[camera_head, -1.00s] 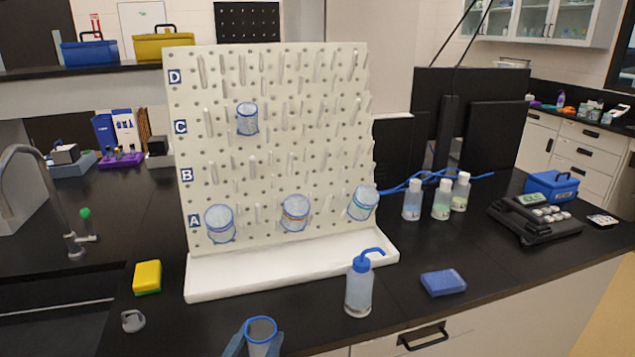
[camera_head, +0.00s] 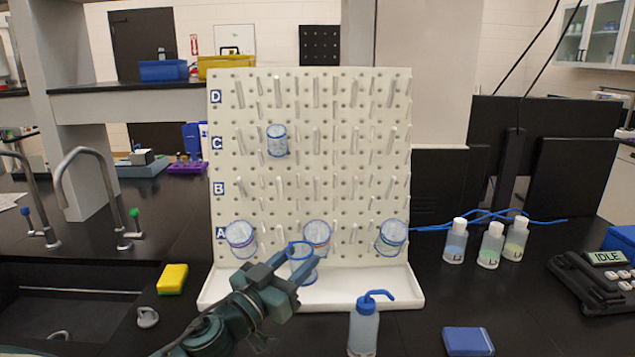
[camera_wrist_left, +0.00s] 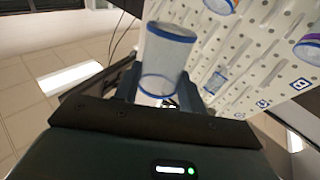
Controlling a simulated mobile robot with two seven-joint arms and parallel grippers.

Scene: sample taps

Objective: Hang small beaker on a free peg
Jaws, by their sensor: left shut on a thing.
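My left gripper (camera_head: 288,264) is shut on the small beaker (camera_head: 302,268), a clear cup with a blue rim. It holds the beaker in front of the lower part of the white pegboard (camera_head: 310,85), above its drip tray. The beaker (camera_wrist_left: 165,62) also shows between the fingers in the left wrist view, rim away from the palm. Other beakers hang on the board: one (camera_head: 277,141) in row C, and three in row A at the left (camera_head: 241,238), middle (camera_head: 317,235) and right (camera_head: 391,237). Many pegs in rows B, C and D are bare. My right gripper is not in view.
A wash bottle (camera_head: 364,325) stands in front of the white drip tray (camera_head: 385,299). A yellow sponge (camera_head: 172,279) lies left of the tray, near the sink. A blue pad (camera_head: 468,341) and several small bottles (camera_head: 491,243) are to the right.

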